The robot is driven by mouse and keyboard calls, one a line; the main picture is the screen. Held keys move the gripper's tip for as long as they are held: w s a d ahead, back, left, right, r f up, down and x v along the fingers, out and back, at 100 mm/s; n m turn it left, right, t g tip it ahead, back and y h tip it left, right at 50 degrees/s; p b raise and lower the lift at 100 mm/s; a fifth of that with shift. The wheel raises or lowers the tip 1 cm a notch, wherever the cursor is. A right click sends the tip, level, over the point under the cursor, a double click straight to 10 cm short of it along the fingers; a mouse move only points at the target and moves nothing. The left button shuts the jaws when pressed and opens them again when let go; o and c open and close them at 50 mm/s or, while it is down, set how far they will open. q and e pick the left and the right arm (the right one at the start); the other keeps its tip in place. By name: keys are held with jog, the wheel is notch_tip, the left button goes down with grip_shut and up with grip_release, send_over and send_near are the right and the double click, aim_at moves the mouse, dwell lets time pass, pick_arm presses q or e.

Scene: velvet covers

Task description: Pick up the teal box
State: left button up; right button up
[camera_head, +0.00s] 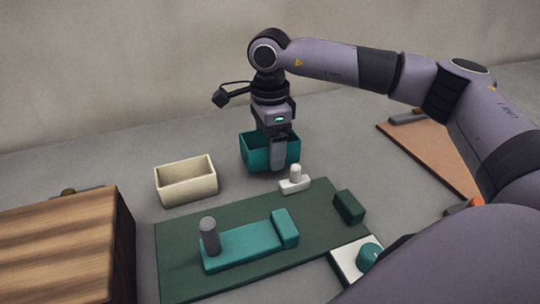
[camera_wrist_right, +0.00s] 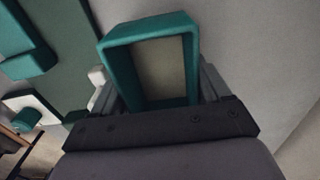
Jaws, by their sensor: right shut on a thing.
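The teal box (camera_head: 256,152) is open-topped and empty, behind the dark green mat in the head view. My right gripper (camera_head: 277,158) points down over it and is shut on it, with one finger down its near side. In the right wrist view the box (camera_wrist_right: 118,65) sits between the two fingers of the gripper (camera_wrist_right: 158,88), its opening showing a pale inside. I cannot tell whether it touches the table. My left gripper is not in view.
A cream box (camera_head: 186,182) stands left of the teal one. The dark green mat (camera_head: 190,285) holds a teal block piece (camera_head: 243,247) with a grey peg, a small white piece (camera_head: 295,185) and a green block (camera_head: 349,207). A wooden block (camera_head: 70,245) is at left, a brown board (camera_head: 425,150) at right.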

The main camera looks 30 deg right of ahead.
notch_tip(320, 180, up, 16)
jog(key=p, duration=0.2)
jog(key=s+a+f+b, duration=0.1)
jog(key=s+f+b, duration=0.1)
jog(key=s+f, duration=0.2)
jog(key=s+a+f+b, duration=0.1)
jog(key=s+f+b, duration=0.2)
jog(key=s, duration=0.3)
jog(key=s+a+f+b, duration=0.2)
jog(key=s+f, duration=0.3)
jog(key=shift+s+b, duration=0.3)
jog(key=shift+s, duration=0.05)
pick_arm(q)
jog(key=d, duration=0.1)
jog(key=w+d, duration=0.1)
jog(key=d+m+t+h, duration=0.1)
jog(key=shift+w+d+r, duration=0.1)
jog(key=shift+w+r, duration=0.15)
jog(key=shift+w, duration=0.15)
pick_arm(e)
jog(key=shift+s+a+f, duration=0.1)
jog(key=shift+s+f, duration=0.05)
jog(key=shift+s, duration=0.2)
